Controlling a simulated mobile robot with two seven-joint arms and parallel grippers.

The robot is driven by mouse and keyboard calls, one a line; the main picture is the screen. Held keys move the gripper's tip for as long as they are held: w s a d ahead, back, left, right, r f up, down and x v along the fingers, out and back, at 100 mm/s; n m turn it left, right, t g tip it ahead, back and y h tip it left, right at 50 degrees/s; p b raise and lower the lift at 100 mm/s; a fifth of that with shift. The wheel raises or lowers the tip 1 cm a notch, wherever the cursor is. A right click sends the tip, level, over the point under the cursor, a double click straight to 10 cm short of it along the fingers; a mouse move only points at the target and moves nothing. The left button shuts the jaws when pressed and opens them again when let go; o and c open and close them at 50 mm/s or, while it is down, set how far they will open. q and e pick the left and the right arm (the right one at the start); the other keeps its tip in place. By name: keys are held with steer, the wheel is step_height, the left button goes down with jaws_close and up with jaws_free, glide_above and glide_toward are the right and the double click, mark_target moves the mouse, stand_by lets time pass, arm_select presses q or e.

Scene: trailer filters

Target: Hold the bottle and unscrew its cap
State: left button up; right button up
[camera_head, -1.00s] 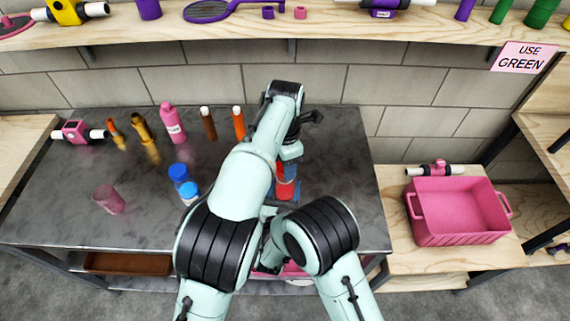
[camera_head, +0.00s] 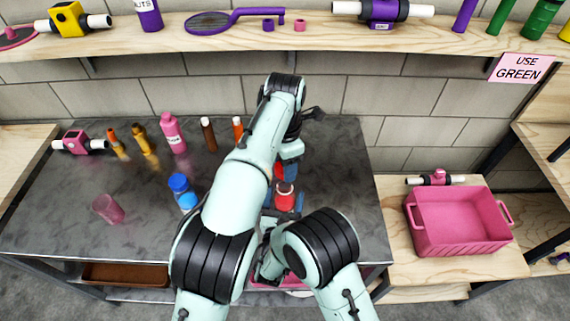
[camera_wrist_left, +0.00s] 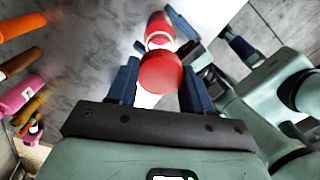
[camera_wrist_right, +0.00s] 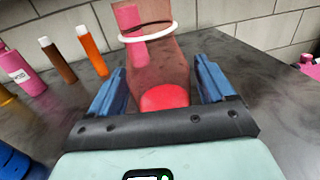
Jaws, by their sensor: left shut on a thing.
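A red bottle (camera_head: 285,201) is between my two grippers above the near part of the dark table. My left gripper (camera_head: 287,170) reaches over it from the far side and is shut on it. In the left wrist view a round red end (camera_wrist_left: 160,73) lies between the blue fingers, with a white ring and more red beyond. In the right wrist view the bottle (camera_wrist_right: 158,65) looks see-through, with a white ring and a red near end. My right gripper (camera_wrist_right: 160,85) has its fingers spread around it, with gaps at the sides. Which end is the cap is unclear.
The dark table (camera_head: 150,225) holds a blue bottle (camera_head: 182,190), a pink cup (camera_head: 107,209), a pink bottle (camera_head: 172,134) and several narrow orange and brown bottles. A pink crate (camera_head: 458,222) stands on the wooden surface at the right. A loaded shelf (camera_head: 330,42) runs along the wall.

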steer(key=shift+o, duration=0.6)
